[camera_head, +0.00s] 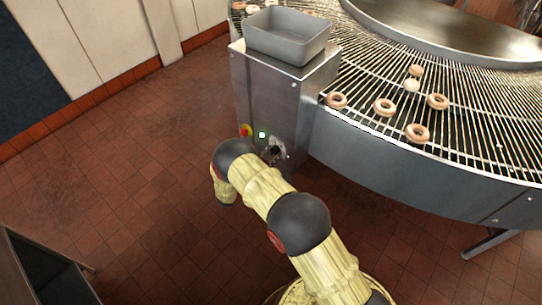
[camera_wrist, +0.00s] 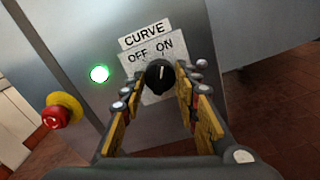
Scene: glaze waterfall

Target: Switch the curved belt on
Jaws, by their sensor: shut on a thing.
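The black selector knob (camera_wrist: 159,76) sits on a pale plate (camera_wrist: 165,50) marked CURVE, OFF and ON in the wrist view. Its white mark points up, toward the ON side. My gripper (camera_wrist: 156,84) has yellow-padded fingers on either side of the knob and is shut on it. The green lamp (camera_wrist: 100,73) left of the plate is lit. In the head view the lamp (camera_head: 262,134) shows on the steel cabinet (camera_head: 262,95), but the arm and gripper partly cover the knob area. The curved belt (camera_head: 465,135) carries several ring doughnuts (camera_head: 384,107).
A red emergency button (camera_wrist: 56,117) on a yellow collar is left of the lamp. A grey bin (camera_head: 288,38) stands on the cabinet. A dark open-fronted unit (camera_head: 40,270) is at lower left. The tiled floor (camera_head: 130,170) between is clear.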

